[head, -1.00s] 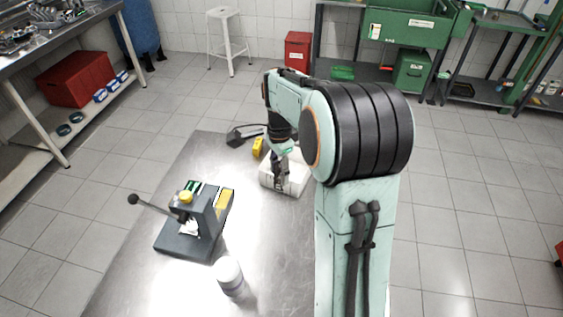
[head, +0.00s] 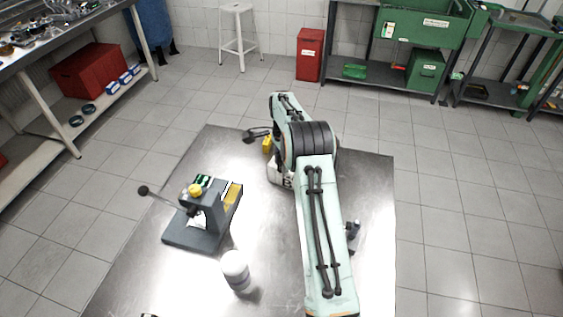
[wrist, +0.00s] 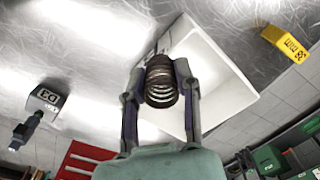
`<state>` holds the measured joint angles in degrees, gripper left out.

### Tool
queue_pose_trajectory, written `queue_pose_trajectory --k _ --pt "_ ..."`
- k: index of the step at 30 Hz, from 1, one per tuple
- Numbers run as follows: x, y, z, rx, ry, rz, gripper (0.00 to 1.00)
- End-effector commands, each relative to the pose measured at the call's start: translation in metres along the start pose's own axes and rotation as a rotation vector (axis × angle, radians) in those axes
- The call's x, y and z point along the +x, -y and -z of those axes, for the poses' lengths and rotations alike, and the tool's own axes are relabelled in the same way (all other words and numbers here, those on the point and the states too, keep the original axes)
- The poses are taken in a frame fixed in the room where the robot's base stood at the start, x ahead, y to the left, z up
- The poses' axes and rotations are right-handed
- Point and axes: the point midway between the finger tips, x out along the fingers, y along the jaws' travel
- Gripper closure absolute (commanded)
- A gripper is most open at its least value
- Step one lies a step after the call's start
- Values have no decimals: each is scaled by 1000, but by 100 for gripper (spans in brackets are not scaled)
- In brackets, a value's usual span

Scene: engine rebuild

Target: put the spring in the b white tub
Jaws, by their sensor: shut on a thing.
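My gripper (wrist: 160,75) is shut on the spring (wrist: 161,88), a dark coil held between the two fingertips in the wrist view. A white tub (wrist: 238,85) with an open top lies just beyond the spring and to its right in the wrist view. The spring overlaps the tub's edge there; its height above the tub cannot be told. In the head view the white tub (head: 276,176) stands on the metal table with a dark mark on its side, mostly hidden by my arm. My gripper and the spring are hidden in that view.
A grey press with a lever (head: 207,218) stands left on the table (head: 180,290), with a white cylinder (head: 236,272) in front. A yellow block (head: 268,145) and a black item (head: 256,134) sit near the tub. A dark tool (head: 352,236) lies right of my arm.

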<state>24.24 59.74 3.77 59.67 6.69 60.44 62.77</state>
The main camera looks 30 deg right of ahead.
Motion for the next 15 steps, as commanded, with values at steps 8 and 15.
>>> queue_pose_trajectory --k 8,15 --pt "2 0 0 1 0 1 100" --pt "4 0 0 0 0 1 44"
